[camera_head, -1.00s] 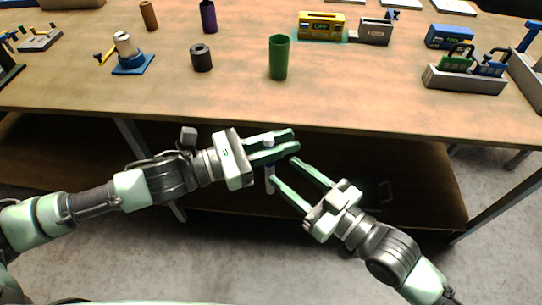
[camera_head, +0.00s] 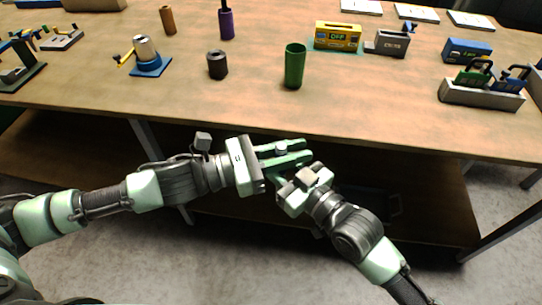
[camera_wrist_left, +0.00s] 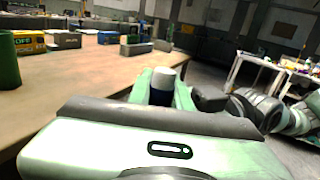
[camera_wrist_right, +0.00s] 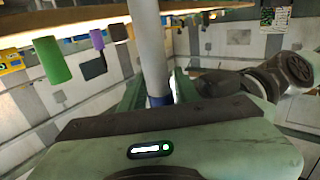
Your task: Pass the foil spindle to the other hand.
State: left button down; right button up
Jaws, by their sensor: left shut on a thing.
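The foil spindle (camera_head: 282,147) is a pale rod with a dark blue band. My left gripper (camera_head: 300,150) is shut on its upper part, beyond the table's front edge. The left wrist view shows the spindle's white top and blue band (camera_wrist_left: 161,88) between the left fingers. My right gripper (camera_wrist_right: 158,88) has its fingers on either side of the spindle, which runs up between them as a long pale rod (camera_wrist_right: 149,45) in the right wrist view. The right fingers look open around the rod. In the head view the left gripper partly hides the right fingertips.
On the wooden table (camera_head: 230,105) stand a green cup (camera_head: 294,66), a dark ring-like cylinder (camera_head: 217,65), a blue-based stand (camera_head: 151,67), a yellow box (camera_head: 337,37) and a grey tool holder (camera_head: 482,96). The table's front strip is clear.

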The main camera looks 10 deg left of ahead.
grip_shut()
pick_arm(q)
jog(key=c, duration=1.2)
grip_release()
jog(key=shift+a, duration=0.1)
